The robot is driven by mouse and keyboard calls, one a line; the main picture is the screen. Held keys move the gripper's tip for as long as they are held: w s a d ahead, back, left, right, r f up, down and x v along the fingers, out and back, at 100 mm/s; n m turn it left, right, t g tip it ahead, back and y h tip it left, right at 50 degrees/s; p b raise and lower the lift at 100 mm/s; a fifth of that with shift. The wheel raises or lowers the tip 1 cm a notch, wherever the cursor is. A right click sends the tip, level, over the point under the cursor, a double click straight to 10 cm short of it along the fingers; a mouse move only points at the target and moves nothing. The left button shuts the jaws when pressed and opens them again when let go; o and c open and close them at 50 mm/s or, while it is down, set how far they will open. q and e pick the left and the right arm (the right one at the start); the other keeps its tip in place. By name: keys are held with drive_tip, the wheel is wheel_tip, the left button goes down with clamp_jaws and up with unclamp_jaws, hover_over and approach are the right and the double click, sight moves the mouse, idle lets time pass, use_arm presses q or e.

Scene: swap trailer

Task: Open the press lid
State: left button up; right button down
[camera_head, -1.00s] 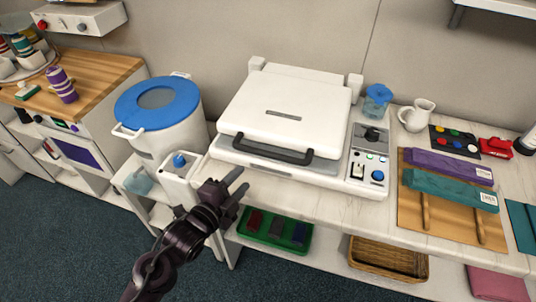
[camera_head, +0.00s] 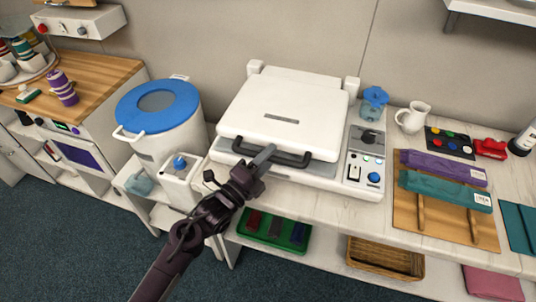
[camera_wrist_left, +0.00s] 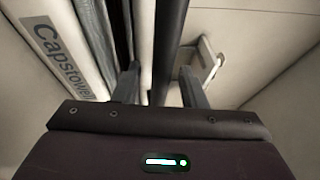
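The press (camera_head: 285,110) stands on the white counter with its white lid (camera_head: 270,98) down. A dark bar handle (camera_head: 290,159) runs along the lid's front edge. My left gripper (camera_head: 266,153) is at the left part of this handle. In the left wrist view, the two fingers (camera_wrist_left: 160,88) stand apart, with the dark handle bar (camera_wrist_left: 170,45) running between them. The bar appears closer to the right finger, and I see no firm grip on it. My right gripper is in neither view.
A white bin with a blue lid (camera_head: 157,103) stands left of the press. The control panel (camera_head: 366,160) is on the press's right side. Further right are a white jug (camera_head: 413,117) and a wooden board (camera_head: 450,231) with folded cloths. A shelf (camera_head: 330,253) runs below.

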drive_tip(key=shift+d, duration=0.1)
use_arm(q)
clamp_jaws()
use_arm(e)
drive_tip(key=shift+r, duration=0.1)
